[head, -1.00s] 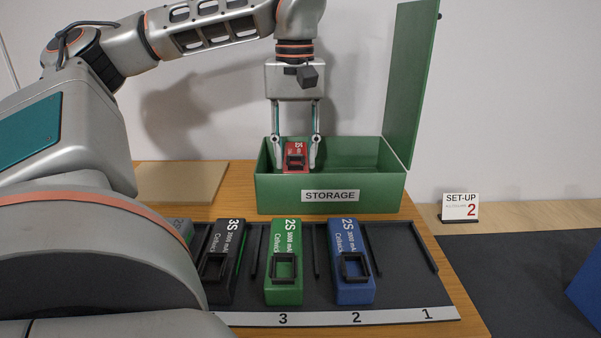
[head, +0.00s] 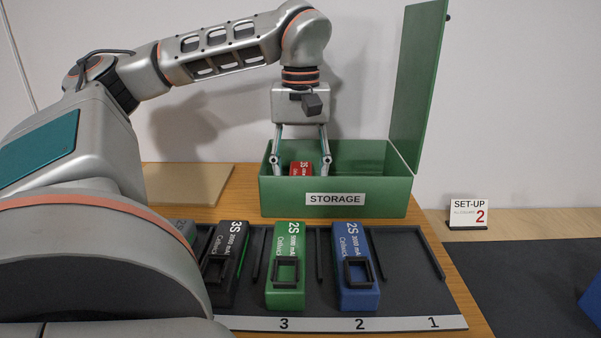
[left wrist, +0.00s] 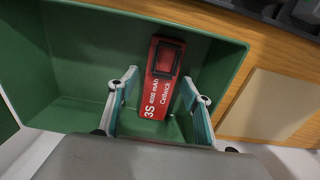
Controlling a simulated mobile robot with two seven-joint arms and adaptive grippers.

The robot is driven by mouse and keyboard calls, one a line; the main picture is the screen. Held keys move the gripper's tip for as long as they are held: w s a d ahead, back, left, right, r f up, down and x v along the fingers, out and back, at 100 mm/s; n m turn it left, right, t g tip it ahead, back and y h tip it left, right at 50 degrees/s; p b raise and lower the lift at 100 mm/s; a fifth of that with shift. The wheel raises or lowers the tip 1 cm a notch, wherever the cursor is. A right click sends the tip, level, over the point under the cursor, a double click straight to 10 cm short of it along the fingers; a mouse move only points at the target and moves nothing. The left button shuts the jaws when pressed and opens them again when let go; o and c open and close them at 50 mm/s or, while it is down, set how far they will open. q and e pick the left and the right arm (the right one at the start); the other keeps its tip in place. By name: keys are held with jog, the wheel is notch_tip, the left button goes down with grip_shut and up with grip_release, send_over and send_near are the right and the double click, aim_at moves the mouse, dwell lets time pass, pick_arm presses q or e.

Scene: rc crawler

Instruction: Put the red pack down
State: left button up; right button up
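The red pack (head: 301,169), marked 3S 4000 mAh Cellwick, is inside the green storage box (head: 290,202), towards its left end. In the left wrist view the red pack (left wrist: 163,78) lies on the box floor with its black handle frame facing up. My left gripper (head: 301,172) reaches down into the box from above. Its fingers are spread on both sides of the pack, with a visible gap on each side in the left wrist view (left wrist: 157,105). The box's front wall hides the pack's lower part in the head view. My right gripper is not in view.
The storage box's lid (head: 418,85) stands open at the right. In front, a dark tray (head: 408,290) holds a blue pack (head: 355,275), a green pack (head: 285,290) and a black pack (head: 224,270); slot 1 is empty. A SET-UP 2 sign (head: 468,214) stands at right.

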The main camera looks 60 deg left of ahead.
pick_arm(q)
jog(key=shift+r, duration=0.15)
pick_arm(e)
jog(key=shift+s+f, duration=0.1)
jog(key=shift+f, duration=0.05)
pick_arm(q)
notch_tip(320, 180, up, 4)
jog(key=shift+a+r+p, duration=0.1)
jog(key=shift+r+p, duration=0.05)
jog(key=shift+p, duration=0.4)
notch_tip(320, 180, up, 8)
jog(key=p, duration=0.2)
jog(key=shift+f, duration=0.2)
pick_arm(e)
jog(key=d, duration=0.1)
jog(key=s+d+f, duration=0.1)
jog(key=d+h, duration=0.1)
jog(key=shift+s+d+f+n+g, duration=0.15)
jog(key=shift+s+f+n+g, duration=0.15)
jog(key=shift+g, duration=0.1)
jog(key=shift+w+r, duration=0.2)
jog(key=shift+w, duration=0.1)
